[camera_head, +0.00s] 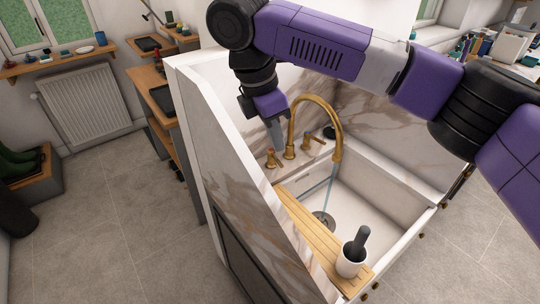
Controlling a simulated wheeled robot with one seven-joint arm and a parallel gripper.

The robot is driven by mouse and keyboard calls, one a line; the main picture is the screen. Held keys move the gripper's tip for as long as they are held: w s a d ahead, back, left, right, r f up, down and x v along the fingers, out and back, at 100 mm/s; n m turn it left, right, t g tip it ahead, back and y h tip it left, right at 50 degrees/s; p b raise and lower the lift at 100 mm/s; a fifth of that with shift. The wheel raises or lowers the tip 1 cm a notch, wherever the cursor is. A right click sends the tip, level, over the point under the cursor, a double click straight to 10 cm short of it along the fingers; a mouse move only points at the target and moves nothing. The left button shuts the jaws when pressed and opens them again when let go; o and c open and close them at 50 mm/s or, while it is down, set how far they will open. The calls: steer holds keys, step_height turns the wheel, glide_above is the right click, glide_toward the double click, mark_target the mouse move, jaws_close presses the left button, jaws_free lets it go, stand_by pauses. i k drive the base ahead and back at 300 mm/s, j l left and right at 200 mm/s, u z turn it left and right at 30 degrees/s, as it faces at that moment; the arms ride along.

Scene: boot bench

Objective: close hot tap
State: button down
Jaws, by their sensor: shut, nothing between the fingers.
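A brass tap set stands at the back of the white sink (375,205). Its tall curved spout (341,130) has a thin bluish stream of water (329,186) falling from it to the drain. The left tap handle (272,160) is brass with a reddish mark, which suggests the hot tap. The right tap handle (309,146) is partly behind the spout. My gripper (278,146) points down just above and beside the left handle, shut and empty. I cannot tell whether it touches the handle.
A marble side panel (235,180) rises close on the left of the sink. A wooden board (318,238) lies across the sink's left side with a white cup (351,262) holding a dark-handled tool. My arm spans above the sink.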

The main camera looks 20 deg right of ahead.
mark_target(271, 152)
steer(key=i, duration=0.85)
